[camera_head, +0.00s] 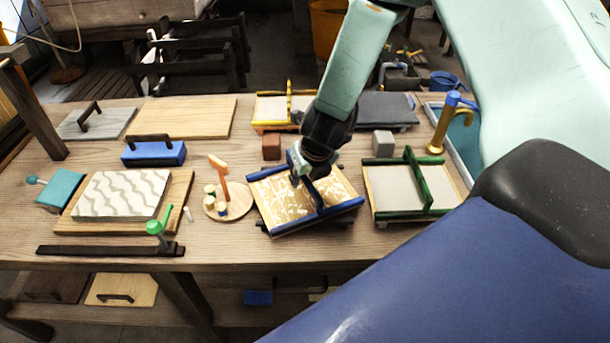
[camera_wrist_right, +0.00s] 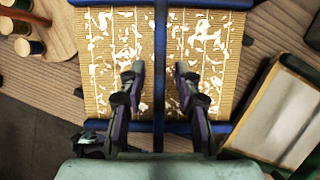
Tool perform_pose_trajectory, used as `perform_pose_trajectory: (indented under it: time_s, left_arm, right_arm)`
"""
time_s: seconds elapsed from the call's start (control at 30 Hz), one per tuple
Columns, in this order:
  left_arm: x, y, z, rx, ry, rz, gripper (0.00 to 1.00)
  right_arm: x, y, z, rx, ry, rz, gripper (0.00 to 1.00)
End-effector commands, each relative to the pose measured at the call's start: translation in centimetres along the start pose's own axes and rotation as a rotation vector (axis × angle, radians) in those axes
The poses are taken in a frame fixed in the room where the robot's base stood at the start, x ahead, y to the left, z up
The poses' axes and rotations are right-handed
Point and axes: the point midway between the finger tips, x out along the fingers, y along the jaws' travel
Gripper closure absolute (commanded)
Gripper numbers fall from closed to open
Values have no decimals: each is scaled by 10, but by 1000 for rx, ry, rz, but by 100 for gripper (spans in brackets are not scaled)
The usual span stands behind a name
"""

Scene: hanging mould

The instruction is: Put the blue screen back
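The blue screen (camera_head: 281,208) is a tan mesh spotted with white flecks, with blue edge rails and a blue middle bar. It sits turned at an angle near the front middle of the bench. The wrist view shows its mesh (camera_wrist_right: 110,45) close up. My right gripper (camera_head: 305,178) is over it, and its fingers (camera_wrist_right: 160,78) are apart on either side of the blue middle bar (camera_wrist_right: 160,35). A gap shows between each finger and the bar. The arm hides part of the screen's far side. My left gripper is not in view.
A green-railed screen (camera_head: 390,187) stands close right, also in the wrist view (camera_wrist_right: 285,120). A yellow-railed screen (camera_head: 270,108) is behind. A round stand with spools (camera_head: 230,207) and a wavy-patterned slab (camera_head: 120,193) are left. A blue basin (camera_head: 468,140) is at right.

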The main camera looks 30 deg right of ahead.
Motion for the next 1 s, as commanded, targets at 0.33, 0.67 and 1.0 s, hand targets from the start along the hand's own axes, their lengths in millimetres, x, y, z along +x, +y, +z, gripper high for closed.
perform_pose_trajectory:
  time_s: [0.33, 0.67, 1.0]
  left_arm:
    - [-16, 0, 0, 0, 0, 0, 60]
    - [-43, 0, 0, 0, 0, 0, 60]
    - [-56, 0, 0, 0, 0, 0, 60]
  right_arm:
    - [-24, 0, 4, 2, -2, 1, 67]
    - [-93, 0, 4, 2, -2, 2, 67]
    - [-125, 0, 2, 0, 0, 1, 67]
